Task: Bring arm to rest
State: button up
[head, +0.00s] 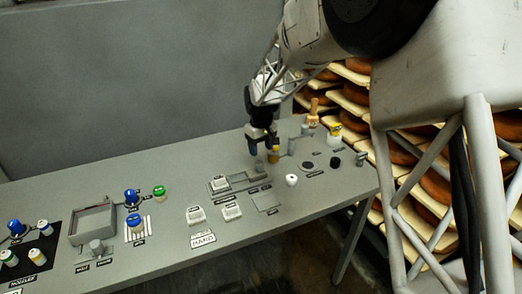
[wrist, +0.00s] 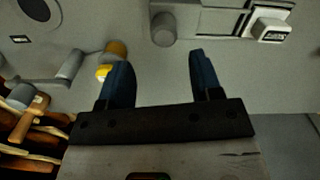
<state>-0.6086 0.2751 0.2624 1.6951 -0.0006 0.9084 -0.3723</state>
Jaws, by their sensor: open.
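My gripper (head: 262,148) hangs from my arm over the far right part of the grey table (head: 120,180) in the head view. In the wrist view its two blue fingers (wrist: 160,80) are apart, with nothing between them. A yellow-orange knob (wrist: 115,50) and a grey cylinder (wrist: 163,30) show on the table just beyond the fingers. The yellow-orange knob also shows beside the gripper in the head view (head: 273,155). I cannot tell the exact height of the fingertips above the table.
A wooden-handled brush (head: 313,112) and a white-and-yellow container (head: 334,132) stand near the far right edge. Shelves of cheese wheels (head: 355,93) stand behind. The table's left holds blue, green and white-topped items.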

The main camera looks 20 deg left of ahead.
dwell(0.4)
jog(key=s+d+r+m, duration=0.2)
jog(key=s+d+r, duration=0.3)
jog(key=d, duration=0.5)
jog(key=s+d+r+m+t, duration=0.15)
jog(key=s+d+r, duration=0.3)
jog(key=d, duration=0.55)
jog(key=s+d+r+m, duration=0.2)
jog(key=s+d+r, duration=0.3)
jog(key=d, duration=0.6)
jog(key=s+d+m, duration=0.3)
jog(key=s+d, duration=0.5)
jog(key=s, duration=0.4)
jog(key=s+d+m+t, duration=0.1)
jog(key=s+d+m, duration=0.2)
jog(key=s+d, duration=0.5)
jog(key=s, duration=0.4)
jog(key=shift+d, duration=0.4)
